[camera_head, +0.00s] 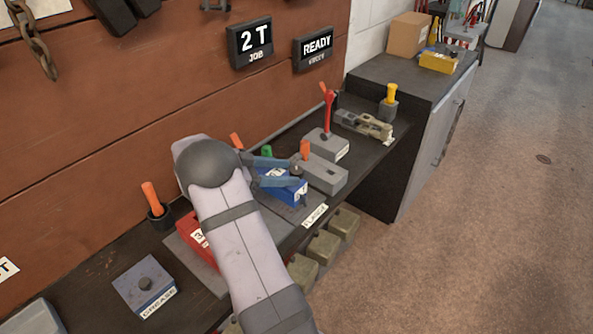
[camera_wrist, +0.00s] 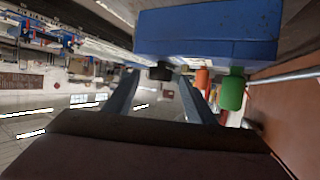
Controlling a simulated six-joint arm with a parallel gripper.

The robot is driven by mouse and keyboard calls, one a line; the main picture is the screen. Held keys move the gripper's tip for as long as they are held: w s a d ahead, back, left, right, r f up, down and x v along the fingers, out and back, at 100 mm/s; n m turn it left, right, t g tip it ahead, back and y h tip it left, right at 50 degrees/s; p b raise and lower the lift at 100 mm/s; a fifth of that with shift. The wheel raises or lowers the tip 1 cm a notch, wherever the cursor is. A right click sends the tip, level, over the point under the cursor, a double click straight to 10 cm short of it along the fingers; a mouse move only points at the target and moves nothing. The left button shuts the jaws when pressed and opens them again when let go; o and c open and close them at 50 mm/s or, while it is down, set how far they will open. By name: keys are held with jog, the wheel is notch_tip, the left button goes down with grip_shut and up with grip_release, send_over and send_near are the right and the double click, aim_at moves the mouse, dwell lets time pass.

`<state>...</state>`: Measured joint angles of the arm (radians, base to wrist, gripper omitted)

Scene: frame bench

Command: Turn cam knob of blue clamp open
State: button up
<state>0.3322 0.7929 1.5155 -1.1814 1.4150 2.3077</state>
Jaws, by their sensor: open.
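The blue clamp (camera_head: 287,193) sits on the bench and is partly hidden by my gripper. In the wrist view its blue body (camera_wrist: 205,35) fills the top. A small dark knob (camera_wrist: 160,73) shows just below the body there. My gripper (camera_head: 294,171) is open, with its two blue-grey fingers reaching right over the clamp. In the wrist view the fingertips (camera_wrist: 158,82) appear on either side of the dark knob, with a gap around it. I cannot tell whether either finger touches it. The knob's turn position is not clear.
A green handle (camera_wrist: 232,92) and an orange handle (camera_wrist: 202,82) stand close right of the fingers in the wrist view. A red clamp (camera_head: 193,236) is left of my arm. A grey clamp (camera_head: 325,176) and a red upright lever (camera_head: 328,108) are to the right.

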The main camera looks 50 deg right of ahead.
aim_at(297, 170)
jog(key=shift+p+x, duration=0.5)
jog(key=shift+x, duration=1.7)
jog(key=c, duration=1)
